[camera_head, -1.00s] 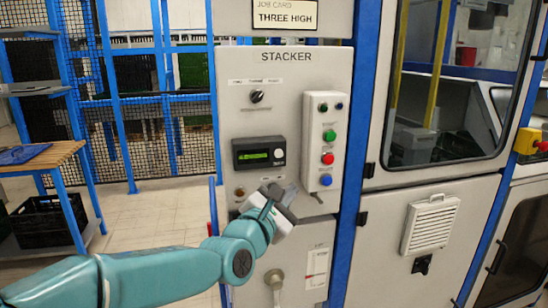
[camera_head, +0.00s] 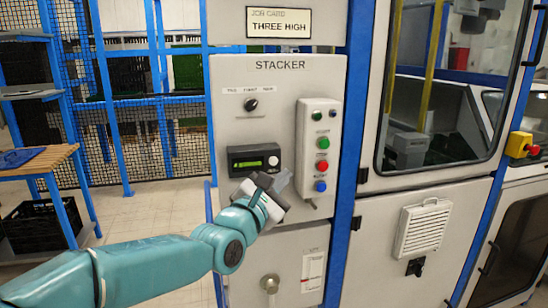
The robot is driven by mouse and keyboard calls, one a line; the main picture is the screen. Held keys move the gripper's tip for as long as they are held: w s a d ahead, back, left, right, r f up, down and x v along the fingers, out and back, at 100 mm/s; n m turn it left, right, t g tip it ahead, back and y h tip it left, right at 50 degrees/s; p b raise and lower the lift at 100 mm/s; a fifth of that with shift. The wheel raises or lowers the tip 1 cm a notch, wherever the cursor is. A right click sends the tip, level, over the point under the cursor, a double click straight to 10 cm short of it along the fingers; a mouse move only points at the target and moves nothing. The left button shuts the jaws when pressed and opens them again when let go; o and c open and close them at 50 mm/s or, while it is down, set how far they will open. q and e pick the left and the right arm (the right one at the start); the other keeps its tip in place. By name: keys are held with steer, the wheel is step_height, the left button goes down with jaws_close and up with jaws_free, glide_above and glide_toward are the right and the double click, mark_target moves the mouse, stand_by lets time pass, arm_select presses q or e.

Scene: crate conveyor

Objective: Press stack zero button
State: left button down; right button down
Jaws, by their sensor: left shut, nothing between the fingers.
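The grey STACKER panel (camera_head: 232,110) faces me. It carries a small display unit (camera_head: 254,160) with a green screen and a round white knob. To its right is a pale button box (camera_head: 318,112) with green (camera_head: 316,143), red (camera_head: 321,166) and blue (camera_head: 320,186) buttons. Their labels are too small to read, so I cannot tell which is stack zero. My left gripper (camera_head: 283,181) is shut and empty, in front of the panel, just below the display and left of the blue button. It hides the panel's lower left part. My right gripper is not in view.
A selector switch (camera_head: 251,104) is above the display, and a job card (camera_head: 279,22) reading THREE HIGH is at the top. A blue post (camera_head: 347,170) and a windowed machine door stand right. A red-and-yellow emergency stop (camera_head: 521,145) is far right. A wooden table (camera_head: 42,160) stands left.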

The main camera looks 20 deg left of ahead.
mark_target(274, 169)
arm_select(q)
steer(key=shift+w+a+p, duration=0.5)
steer(key=shift+w+a, duration=0.25)
steer(key=shift+w, duration=0.35)
steer(key=shift+w+a+p, duration=0.5)
steer(key=shift+w+a, duration=0.25)
steer(key=shift+w, duration=0.3)
steer(key=shift+w, duration=0.1)
stand_by(0.3)
steer(key=shift+w+a, duration=0.25)
steer(key=shift+w, duration=0.05)
